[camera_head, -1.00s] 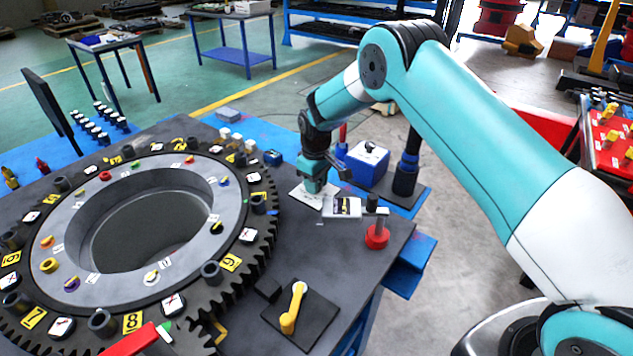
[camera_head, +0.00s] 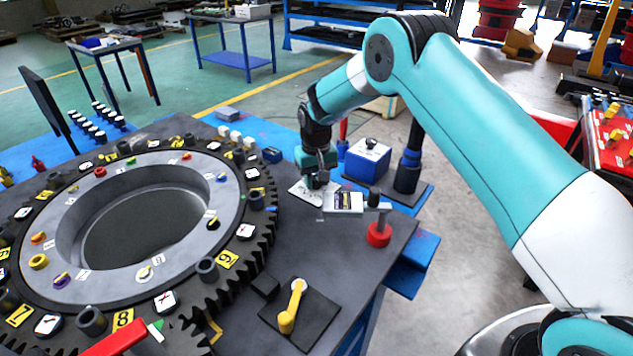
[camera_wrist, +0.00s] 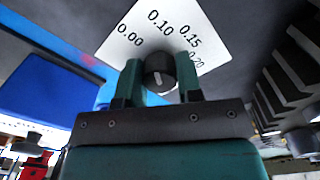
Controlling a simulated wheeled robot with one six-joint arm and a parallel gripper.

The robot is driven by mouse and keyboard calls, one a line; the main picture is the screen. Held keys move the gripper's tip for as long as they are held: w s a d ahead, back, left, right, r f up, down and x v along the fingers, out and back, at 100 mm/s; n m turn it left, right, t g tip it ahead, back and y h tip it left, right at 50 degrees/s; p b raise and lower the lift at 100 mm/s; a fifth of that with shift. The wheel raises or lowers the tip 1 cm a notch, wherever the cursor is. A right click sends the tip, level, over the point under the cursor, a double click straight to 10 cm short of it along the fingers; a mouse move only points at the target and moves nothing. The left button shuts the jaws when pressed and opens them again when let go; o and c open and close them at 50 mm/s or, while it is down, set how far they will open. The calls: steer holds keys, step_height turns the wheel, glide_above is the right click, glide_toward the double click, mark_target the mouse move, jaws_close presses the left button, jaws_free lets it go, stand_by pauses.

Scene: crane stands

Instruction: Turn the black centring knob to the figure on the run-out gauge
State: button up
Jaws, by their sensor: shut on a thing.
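The black centring knob (camera_wrist: 159,72) sits between the two fingers of my gripper (camera_wrist: 160,82) in the wrist view, and the gripper is shut on it. The knob has a pale pointer line; which figure it marks is unclear. Behind it is a white dial plate (camera_wrist: 140,42) with 0.00, 0.10, 0.15 and 0.20 readable; part of the plate is hidden. In the head view my gripper (camera_head: 318,182) is down at the dial plate (camera_head: 300,191), hiding the knob. A white-and-dark display, seemingly the run-out gauge (camera_head: 343,203), lies just right; its figure is too small to read.
A red-based post (camera_head: 379,235) stands close to the right of the display. A blue box (camera_head: 368,160) stands behind. The large toothed ring (camera_head: 60,235) fills the left of the table. A yellow crank (camera_head: 296,300) is at the front.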

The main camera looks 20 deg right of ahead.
mark_target(316, 177)
steer(key=shift+m+b, duration=0.3)
steer(key=shift+m, duration=0.8)
steer(key=o, duration=0.9)
step_height(316, 177, up, 18)
steer(key=shift+f+b, duration=0.25)
steer(key=shift+b, duration=0.95)
